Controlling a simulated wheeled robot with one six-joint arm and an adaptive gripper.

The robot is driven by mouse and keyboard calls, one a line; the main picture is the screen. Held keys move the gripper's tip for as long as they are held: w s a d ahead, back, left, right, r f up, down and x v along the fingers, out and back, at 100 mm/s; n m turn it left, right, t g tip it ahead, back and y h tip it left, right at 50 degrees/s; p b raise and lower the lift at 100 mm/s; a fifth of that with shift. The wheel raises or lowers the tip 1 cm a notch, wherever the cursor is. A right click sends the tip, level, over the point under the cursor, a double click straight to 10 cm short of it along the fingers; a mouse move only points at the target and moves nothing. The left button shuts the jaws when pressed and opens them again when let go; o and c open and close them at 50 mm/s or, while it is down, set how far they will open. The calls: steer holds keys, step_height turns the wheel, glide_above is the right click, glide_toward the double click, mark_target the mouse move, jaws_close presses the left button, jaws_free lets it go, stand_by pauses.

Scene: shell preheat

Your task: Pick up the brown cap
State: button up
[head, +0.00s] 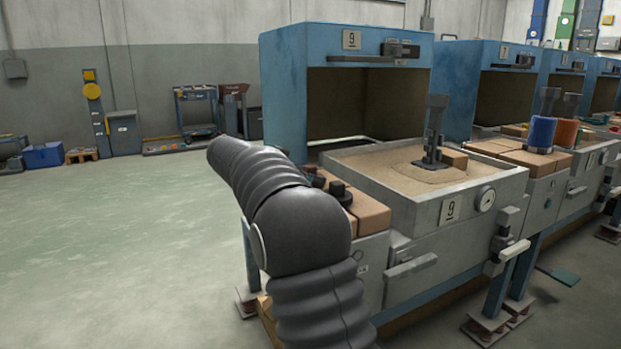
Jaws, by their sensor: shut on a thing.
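My arm, in black ribbed sleeves, fills the lower middle of the head view and bends up and to the left in front of the nearest blue machine. I cannot make out my gripper; the arm may hide it. No brown cap can be picked out for certain. A small brown block (453,158) lies on the sand beside a dark upright post. Dark round pieces (340,190) show just right of my arm, by tan bricks (370,213); I cannot tell exactly what they are.
The nearest blue machine (285,85), marked 9, has an open chamber and a sand tray (478,190) in front. Similar machines continue to the right, with a blue cup (541,134) on bricks. A cart (196,110) stands at the back wall. The floor at left is clear.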

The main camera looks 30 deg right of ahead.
mark_target(311, 165)
step_height(311, 165, up, 5)
steer(key=shift+d+f+p, duration=0.15)
steer(key=shift+p, duration=0.3)
steer(key=d+r+p, duration=0.1)
steer(key=d+r, duration=0.5)
steer(key=d, duration=0.5)
steer(key=shift+d+r+p, duration=0.15)
steer(key=shift+d+p, duration=0.05)
steer(key=shift+p, duration=0.1)
